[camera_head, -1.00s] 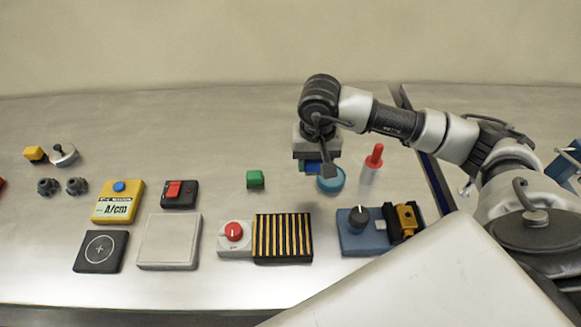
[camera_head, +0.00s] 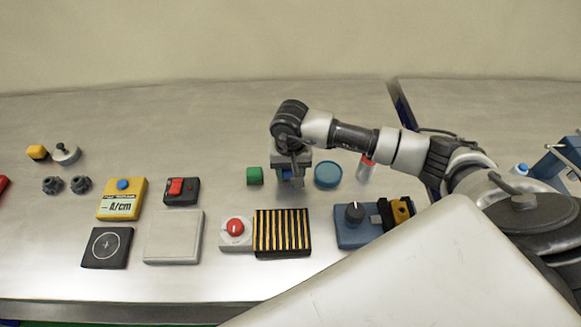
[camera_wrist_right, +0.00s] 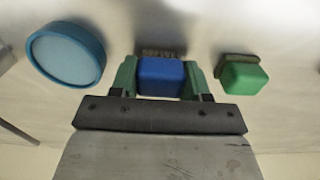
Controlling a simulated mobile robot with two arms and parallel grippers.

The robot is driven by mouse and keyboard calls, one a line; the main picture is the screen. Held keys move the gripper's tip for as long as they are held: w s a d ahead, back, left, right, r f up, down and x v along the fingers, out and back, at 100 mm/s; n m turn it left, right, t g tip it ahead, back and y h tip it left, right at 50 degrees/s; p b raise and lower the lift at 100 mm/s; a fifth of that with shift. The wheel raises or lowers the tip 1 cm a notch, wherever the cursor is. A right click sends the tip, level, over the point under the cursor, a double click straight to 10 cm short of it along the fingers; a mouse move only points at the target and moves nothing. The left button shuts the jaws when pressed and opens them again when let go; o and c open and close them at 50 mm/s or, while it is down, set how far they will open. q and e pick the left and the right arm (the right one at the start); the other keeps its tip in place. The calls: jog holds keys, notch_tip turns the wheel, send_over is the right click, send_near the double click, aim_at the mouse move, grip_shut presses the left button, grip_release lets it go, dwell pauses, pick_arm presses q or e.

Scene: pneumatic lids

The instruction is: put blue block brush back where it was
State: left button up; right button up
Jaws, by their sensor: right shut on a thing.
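My right gripper (camera_head: 291,178) is shut on the blue block brush (camera_wrist_right: 160,77), which sits between its two green fingers in the right wrist view. In the head view the gripper hides most of the brush, and only a small blue patch shows. The gripper is low over the table between the green block (camera_head: 254,176) and the blue round dish (camera_head: 328,175). I cannot tell whether the brush touches the table. My left gripper is not in view.
A red-topped bottle (camera_head: 366,168) stands right of the dish, partly behind my arm. Nearer the front are a striped pad (camera_head: 282,233), a red-knob box (camera_head: 235,232), a blue dial box (camera_head: 352,228) and a pale plate (camera_head: 174,237). The table behind the gripper is clear.

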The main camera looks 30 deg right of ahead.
jog(key=shift+f, duration=0.2)
jog(key=o, duration=0.9)
jog(key=shift+r, duration=0.1)
jog(key=shift+r, duration=0.15)
jog(key=shift+w+r, duration=0.1)
jog(key=shift+r, duration=0.1)
notch_tip(320, 180, up, 12)
jog(key=b, duration=0.2)
jog(key=shift+f, duration=0.2)
jog(key=shift+f, duration=0.1)
